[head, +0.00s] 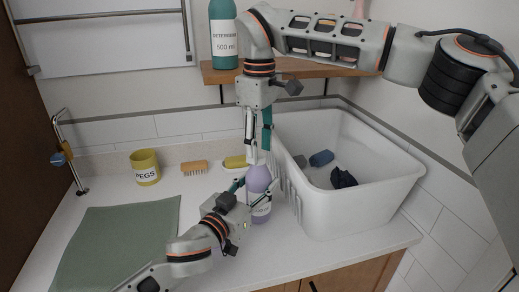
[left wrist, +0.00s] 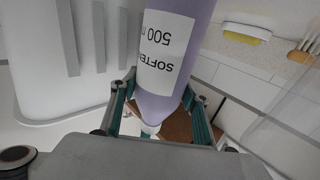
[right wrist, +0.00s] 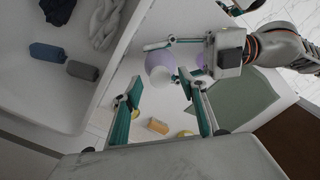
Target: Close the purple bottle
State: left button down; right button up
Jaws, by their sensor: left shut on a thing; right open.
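The purple bottle (head: 261,181) stands upright on the white counter beside the basin. Its label reads SOFTENER 500 ml in the left wrist view (left wrist: 165,50), where it appears upside down with a pale neck or cap (left wrist: 150,128). My left gripper (head: 250,193) is shut on the bottle's body from the front left. My right gripper (head: 257,140) is open and points down just above the bottle's top. In the right wrist view the bottle (right wrist: 158,63) lies beyond the open fingers (right wrist: 158,105). I cannot tell whether a cap is seated on it.
A white basin (head: 405,185) stands close on the right, with dark and blue items inside. A shelf (head: 310,69) with a green detergent bottle (head: 223,30) is above. A yellow PEGS cup (head: 145,167), brush (head: 194,167) and yellow sponge (head: 234,162) line the back. A green mat (head: 115,245) lies left.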

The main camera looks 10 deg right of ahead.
notch_tip(320, 180, up, 11)
dwell(0.3)
pick_arm(q)
jog(key=c, duration=1)
grip_release()
jog(key=v, duration=1.2)
jog(key=shift+a, duration=0.1)
pick_arm(e)
jog(key=shift+f, duration=0.1)
